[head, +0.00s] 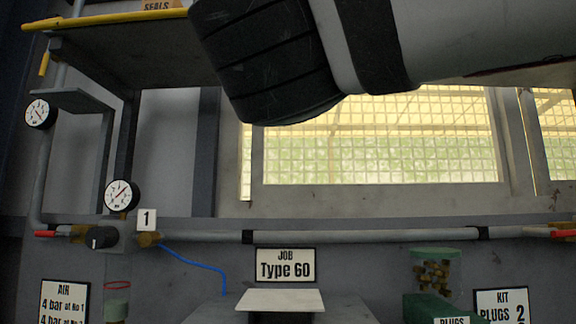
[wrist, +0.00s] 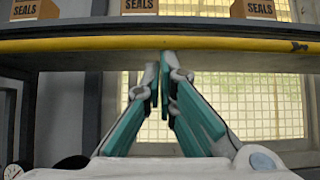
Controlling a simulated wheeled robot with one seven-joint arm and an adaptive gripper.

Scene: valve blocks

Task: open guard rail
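The guard rail is a yellow bar (wrist: 90,46) along the front edge of the shelf, in front of the seals boxes. In the head view its left part (head: 110,17) shows at the upper left, and my arm covers what lies further right. My gripper (wrist: 158,72) points toward the shelf edge in the wrist view, with its teal-padded fingers drawn together at the tips and nothing visible between them. The tips appear just below the rail; I cannot tell whether they touch it. The fingers are out of the head view.
Boxes marked SEALS (wrist: 153,7) stand on the shelf (head: 130,60). Below are a pipe (head: 350,236) with gauges (head: 122,196), a JOB Type 60 sign (head: 285,265), a pale plate (head: 280,300) and a jar of plugs (head: 434,272). A mesh window (head: 390,140) is behind.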

